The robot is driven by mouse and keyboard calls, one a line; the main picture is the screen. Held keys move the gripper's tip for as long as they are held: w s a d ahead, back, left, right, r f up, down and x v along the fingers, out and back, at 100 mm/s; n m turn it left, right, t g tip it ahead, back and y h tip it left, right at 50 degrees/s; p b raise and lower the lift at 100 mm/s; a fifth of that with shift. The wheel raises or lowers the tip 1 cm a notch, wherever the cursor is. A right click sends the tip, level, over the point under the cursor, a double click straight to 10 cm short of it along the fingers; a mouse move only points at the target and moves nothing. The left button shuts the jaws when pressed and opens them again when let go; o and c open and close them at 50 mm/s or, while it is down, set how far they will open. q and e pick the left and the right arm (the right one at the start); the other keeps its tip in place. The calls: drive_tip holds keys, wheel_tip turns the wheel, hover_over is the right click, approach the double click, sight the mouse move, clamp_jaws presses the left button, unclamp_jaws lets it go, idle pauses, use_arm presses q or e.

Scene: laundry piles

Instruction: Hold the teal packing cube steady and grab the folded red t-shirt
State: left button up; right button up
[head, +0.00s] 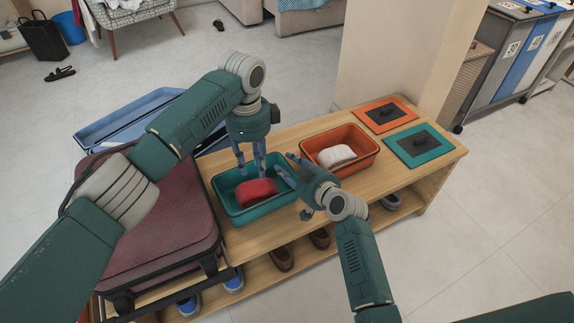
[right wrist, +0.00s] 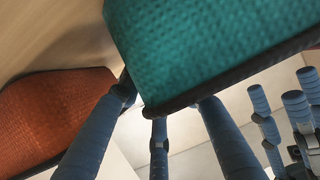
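The teal packing cube (head: 228,212) is an open-topped bin on the wooden bench, with its dark-rimmed wall large in the right wrist view (right wrist: 215,45). The folded red t-shirt (head: 257,191) lies inside it. My left gripper (head: 250,168) points down over the cube's back part, just behind the shirt, with its fingers apart and nothing between them. Its fingers also show at the right of the right wrist view (right wrist: 285,110). My right gripper (head: 284,180) is at the cube's right rim, fingers around the wall's edge; the wall hides some fingertips, so its grip is unclear.
An orange bin (head: 368,158) with a folded white cloth (head: 335,156) stands close to the right. Orange (head: 398,107) and teal (head: 435,154) lids lie farther right. A maroon suitcase (head: 150,215) borders the cube's left. Shoes (head: 283,260) sit on the shelf below.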

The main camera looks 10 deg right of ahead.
drive_tip(key=shift+w+a+f, duration=0.25)
drive_tip(key=shift+w+f, duration=0.05)
drive_tip(key=shift+w, duration=0.3)
clamp_jaws()
